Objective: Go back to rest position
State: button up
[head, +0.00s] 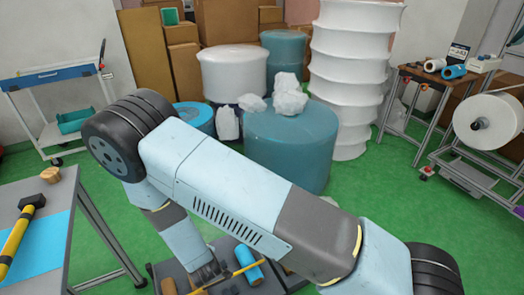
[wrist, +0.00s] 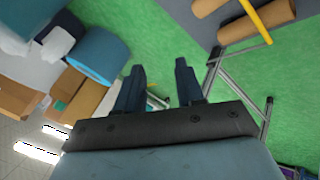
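My arm stretches across the head view, with its wrist folded down at the lower middle. My gripper (head: 210,274) shows there small and partly dark, above or beside a dark surface; the exact gap cannot be told. In the wrist view my gripper (wrist: 160,78) has its two dark fingers apart, with nothing between them. Beyond the fingers are green floor and thin metal legs.
Near my gripper lie a blue roll (head: 248,273), a brown roll (head: 169,287) and a yellow bar (head: 238,272). A table (head: 100,225) with a yellow-handled hammer (head: 17,240) stands at left. Large teal (head: 300,150) and white rolls stand ahead.

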jog(key=w+r+m+g, duration=0.1)
jog(key=w+r, duration=0.2)
jog(key=r, duration=0.2)
jog(key=w+r+m, duration=0.2)
jog(key=w+r, duration=0.1)
jog(key=r, duration=0.3)
jog(key=w+d+r+m, duration=0.25)
jog(key=d+r, duration=0.25)
jog(key=r, duration=0.4)
jog(key=w+d+r+m+g, duration=0.1)
jog(key=w+d+r, duration=0.3)
jog(key=r, duration=0.5)
jog(key=w+d+r+m, duration=0.1)
jog(key=d+r+m, duration=0.1)
jog(key=d+r, duration=0.6)
jog(key=s+d+r+m, duration=0.1)
jog(key=s+d+r, duration=0.2)
jog(key=d+r, duration=0.5)
jog(key=s+d+r+m, duration=0.2)
jog(key=s+d+r, duration=0.1)
jog(key=d+r, duration=0.45)
jog(key=s+d+r+m+h, duration=0.1)
jog(key=s+d+r+m, duration=0.1)
jog(key=s+d, duration=0.4)
jog(key=s+d+r+m+h, duration=0.2)
jog(key=s+d+r, duration=0.2)
jog(key=s, duration=0.5)
jog(key=shift+s+d+r, duration=0.15)
jog(key=shift+d, duration=0.85)
